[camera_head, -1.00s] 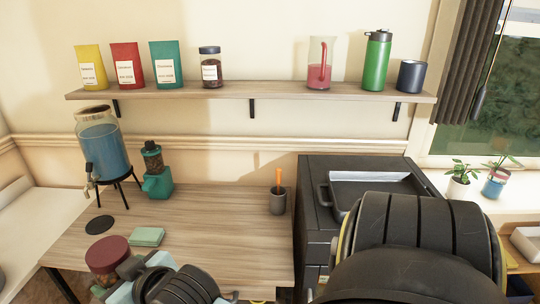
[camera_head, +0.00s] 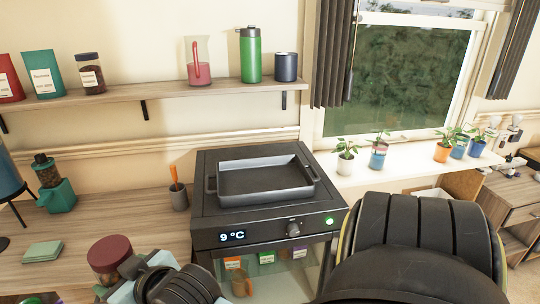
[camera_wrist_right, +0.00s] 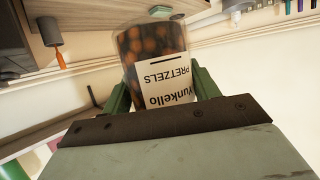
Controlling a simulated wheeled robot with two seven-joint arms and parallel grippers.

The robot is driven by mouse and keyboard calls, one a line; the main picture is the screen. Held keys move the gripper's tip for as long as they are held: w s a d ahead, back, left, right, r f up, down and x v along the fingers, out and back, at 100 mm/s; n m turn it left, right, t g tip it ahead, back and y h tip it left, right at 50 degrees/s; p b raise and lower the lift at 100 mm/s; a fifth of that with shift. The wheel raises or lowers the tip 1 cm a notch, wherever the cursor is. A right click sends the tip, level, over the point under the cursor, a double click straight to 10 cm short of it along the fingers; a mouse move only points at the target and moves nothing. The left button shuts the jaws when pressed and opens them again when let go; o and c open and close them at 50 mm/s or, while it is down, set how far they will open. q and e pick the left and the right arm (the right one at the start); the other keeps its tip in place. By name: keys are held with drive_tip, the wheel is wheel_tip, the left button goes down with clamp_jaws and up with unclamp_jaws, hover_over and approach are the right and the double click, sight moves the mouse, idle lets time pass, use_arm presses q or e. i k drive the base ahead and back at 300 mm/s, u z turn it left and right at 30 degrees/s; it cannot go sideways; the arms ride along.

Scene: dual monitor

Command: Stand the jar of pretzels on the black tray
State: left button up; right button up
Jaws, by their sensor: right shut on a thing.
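The jar of pretzels (camera_head: 104,262) has a dark red lid and is at the lower left of the head view. My right gripper (camera_head: 130,266) is shut on it. In the right wrist view the jar (camera_wrist_right: 150,42), with its white PRETZELS label upside down, sits between the green fingers of that gripper (camera_wrist_right: 162,88). The black tray (camera_head: 228,194) lies on top of the dark oven, right of and beyond the jar, and looks empty. The jar is apart from the tray. My left gripper is not in view.
The oven (camera_head: 262,237) shows 9 °C. A grey cup (camera_head: 179,198) with an orange-handled tool stands left of it. A green grinder (camera_head: 56,195) and green cloths (camera_head: 43,253) are on the wooden counter. A shelf (camera_head: 150,98) with bottles runs above. Potted plants line the windowsill (camera_head: 420,168).

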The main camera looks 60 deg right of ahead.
sight(262, 182)
drive_tip(key=z, duration=1.65)
